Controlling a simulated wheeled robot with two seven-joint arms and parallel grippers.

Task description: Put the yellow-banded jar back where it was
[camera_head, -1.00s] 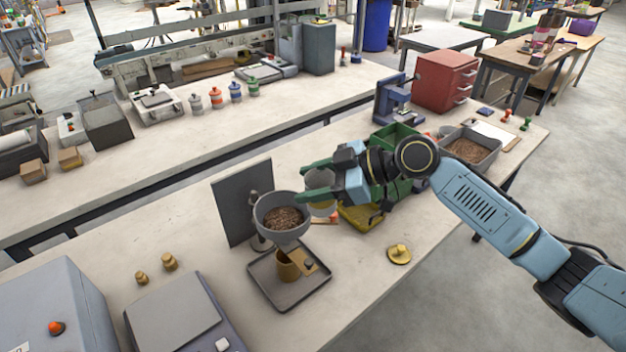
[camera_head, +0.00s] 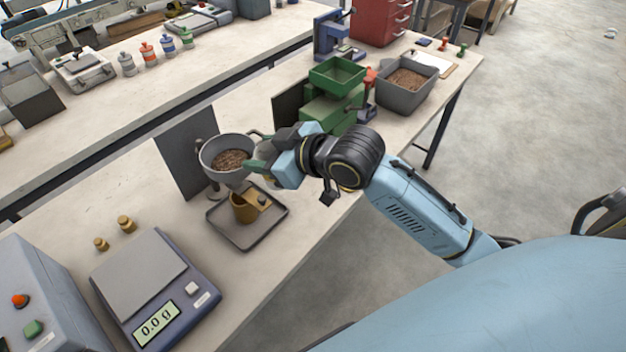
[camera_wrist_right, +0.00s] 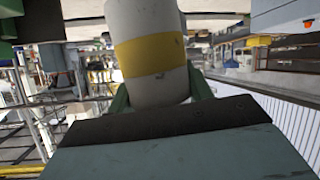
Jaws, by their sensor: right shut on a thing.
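The yellow-banded jar (camera_wrist_right: 150,57) is pale grey with a wide yellow band and fills the upper middle of the right wrist view. My right gripper (camera_head: 262,156) is shut on it, with green fingers on either side of the jar. In the head view the gripper is just right of the grey funnel (camera_head: 222,142), and the jar is mostly hidden by the fingers and wrist. I cannot tell whether gripper and funnel touch. Several similar jars with other colours, such as the orange-banded jar (camera_head: 148,55), stand in a row on the back bench. My left gripper is not in view.
Pellets fill the funnel, above a brass cup (camera_head: 243,208) on a dark tray (camera_head: 238,236). A scale (camera_head: 140,275) reading 0.0 g and two brass weights (camera_head: 125,224) stand front left. A green hopper (camera_head: 337,75) and a grey pellet bin (camera_head: 405,92) stand beyond my arm.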

